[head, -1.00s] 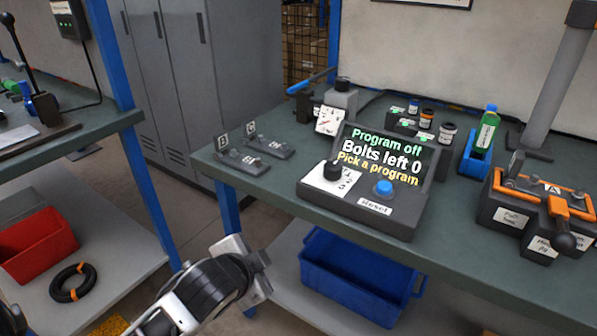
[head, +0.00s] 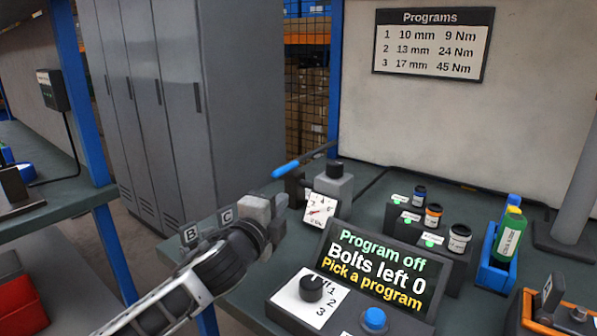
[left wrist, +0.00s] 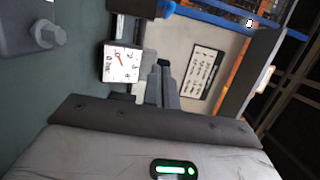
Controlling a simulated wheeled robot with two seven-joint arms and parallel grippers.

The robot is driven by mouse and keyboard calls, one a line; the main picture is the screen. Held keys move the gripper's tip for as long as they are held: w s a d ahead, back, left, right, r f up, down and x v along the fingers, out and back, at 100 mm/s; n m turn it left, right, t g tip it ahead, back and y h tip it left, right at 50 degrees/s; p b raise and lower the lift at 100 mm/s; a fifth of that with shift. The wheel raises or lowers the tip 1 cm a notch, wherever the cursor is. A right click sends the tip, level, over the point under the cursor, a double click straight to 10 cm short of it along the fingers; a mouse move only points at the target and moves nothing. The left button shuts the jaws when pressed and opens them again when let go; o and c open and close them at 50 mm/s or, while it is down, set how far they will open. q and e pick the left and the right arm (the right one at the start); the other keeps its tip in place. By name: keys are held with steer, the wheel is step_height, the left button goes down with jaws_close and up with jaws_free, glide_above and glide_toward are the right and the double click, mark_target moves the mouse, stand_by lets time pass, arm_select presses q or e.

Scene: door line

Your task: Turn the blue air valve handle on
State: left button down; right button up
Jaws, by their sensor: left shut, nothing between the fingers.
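The air valve stands at the back left of the bench, behind a square gauge (head: 320,210). Its blue handle (head: 286,170) points left, and a dark bar runs on from it to the back right. My left gripper (head: 274,208) is shut and empty, in front of and below the handle in the picture, apart from it. In the left wrist view the shut fingers (left wrist: 163,88) show beside the gauge (left wrist: 122,62). A blue piece (left wrist: 166,8) at that view's top edge looks like part of the handle. My right gripper is not in view.
A control box with a screen (head: 373,262), black knob (head: 311,288) and blue button (head: 374,318) stands close right of my left arm. B and C sign blocks (head: 190,234) sit at the left edge. Sockets (head: 433,215) and bottles (head: 509,234) stand right.

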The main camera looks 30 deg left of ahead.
mark_target(286, 171)
arm_select(q)
steer(key=w+a, duration=0.5)
steer(key=w, duration=0.5)
steer(key=shift+a, duration=0.35)
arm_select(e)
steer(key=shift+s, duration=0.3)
arm_select(q)
steer(key=shift+s+a+r, duration=0.1)
steer(key=shift+s+a, duration=0.05)
steer(key=shift+a, duration=0.05)
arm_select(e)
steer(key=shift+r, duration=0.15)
